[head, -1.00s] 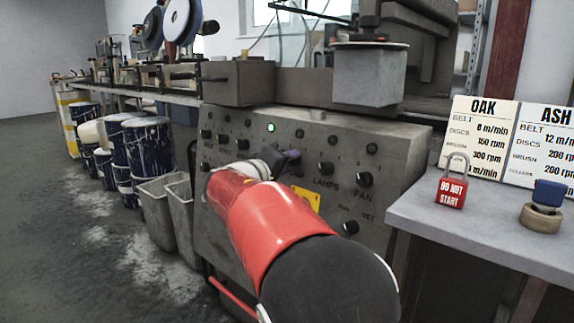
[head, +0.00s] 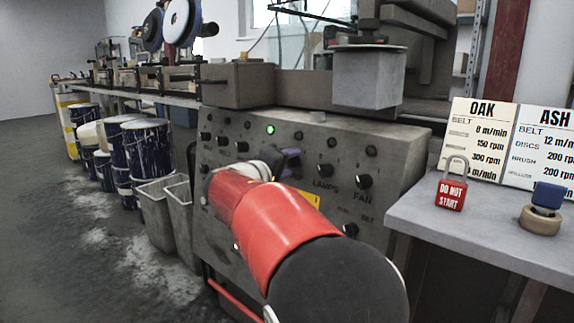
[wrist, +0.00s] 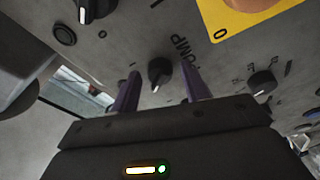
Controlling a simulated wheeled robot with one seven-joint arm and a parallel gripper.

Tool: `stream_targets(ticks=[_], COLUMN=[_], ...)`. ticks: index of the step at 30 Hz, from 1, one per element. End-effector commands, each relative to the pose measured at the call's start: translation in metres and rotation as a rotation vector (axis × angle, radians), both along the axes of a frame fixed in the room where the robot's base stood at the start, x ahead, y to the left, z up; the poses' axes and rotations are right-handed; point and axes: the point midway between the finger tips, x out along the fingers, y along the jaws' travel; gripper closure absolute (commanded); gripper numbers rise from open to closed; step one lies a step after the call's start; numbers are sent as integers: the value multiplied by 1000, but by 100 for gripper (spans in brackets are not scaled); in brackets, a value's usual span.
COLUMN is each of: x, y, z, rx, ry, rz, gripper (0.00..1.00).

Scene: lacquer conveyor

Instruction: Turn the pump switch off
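The pump switch is a black rotary knob (wrist: 160,73) beside the printed word PUMP in the wrist view. A white pointer mark shows on its lower end. My gripper (wrist: 159,75) is open, with one purple finger on each side of the knob and a visible gap to each. I cannot tell how deep the fingertips reach along it. In the head view my gripper (head: 290,160) is at the front of the grey control panel (head: 225,220), and my arm hides the pump knob there.
Other knobs sit close by, including the LAMPS knob (head: 326,170) and the FAN knob (head: 364,181). A green lamp (head: 270,129) is lit on the panel. A bench (head: 425,215) to the right holds a red padlock (head: 451,190). Grey bins (head: 160,210) stand left of the panel.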

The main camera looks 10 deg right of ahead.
Motion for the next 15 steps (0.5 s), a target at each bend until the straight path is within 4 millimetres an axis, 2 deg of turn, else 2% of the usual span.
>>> stream_targets(ticks=[9,15], x=[-1,-17], y=[2,19], z=[0,2], rx=[1,3], ry=[-1,-2], rz=[2,6], gripper=[51,51])
